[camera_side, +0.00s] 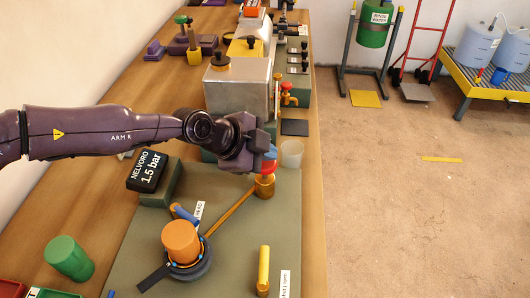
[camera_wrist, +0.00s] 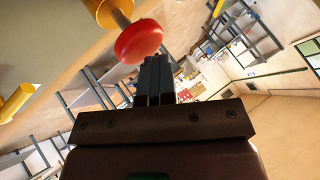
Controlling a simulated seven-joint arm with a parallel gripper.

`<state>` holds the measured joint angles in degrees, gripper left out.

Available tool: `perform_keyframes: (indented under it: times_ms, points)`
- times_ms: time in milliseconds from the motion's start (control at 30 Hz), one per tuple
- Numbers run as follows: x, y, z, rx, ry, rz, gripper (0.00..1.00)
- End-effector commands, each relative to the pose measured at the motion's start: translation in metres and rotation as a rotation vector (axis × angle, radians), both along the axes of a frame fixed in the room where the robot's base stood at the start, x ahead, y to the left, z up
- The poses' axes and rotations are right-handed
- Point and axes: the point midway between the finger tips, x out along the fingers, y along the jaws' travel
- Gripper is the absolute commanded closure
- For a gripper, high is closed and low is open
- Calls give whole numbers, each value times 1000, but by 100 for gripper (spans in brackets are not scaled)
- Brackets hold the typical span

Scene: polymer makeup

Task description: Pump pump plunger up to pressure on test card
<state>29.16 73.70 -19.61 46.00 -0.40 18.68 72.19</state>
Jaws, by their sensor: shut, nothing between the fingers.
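The pump plunger has a red round knob (camera_side: 268,168) on a brass-coloured body (camera_side: 264,187) at the right side of the green board. In the wrist view the red knob (camera_wrist: 139,41) sits on a grey rod coming out of the yellow body. My gripper (camera_side: 270,153) is right at the knob in the side view, partly covering it. In the wrist view its fingers (camera_wrist: 156,60) are together and empty, with tips at the knob's edge. I cannot tell whether they touch it. The black test card (camera_side: 148,170) reads "NELVORO 1.5 bar" and stands upright at the board's left.
A brass pipe (camera_side: 232,212) runs from the pump to an orange-topped round vessel (camera_side: 181,243). A yellow post (camera_side: 263,268) stands at the front right. A green cylinder (camera_side: 68,257) is front left.

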Motion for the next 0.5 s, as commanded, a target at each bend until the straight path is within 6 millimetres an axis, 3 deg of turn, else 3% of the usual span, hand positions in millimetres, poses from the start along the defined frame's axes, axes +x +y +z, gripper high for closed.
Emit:
perform_keyframes:
  times_ms: [500]
  points:
    - [-1,1,29,2,2,0,100]
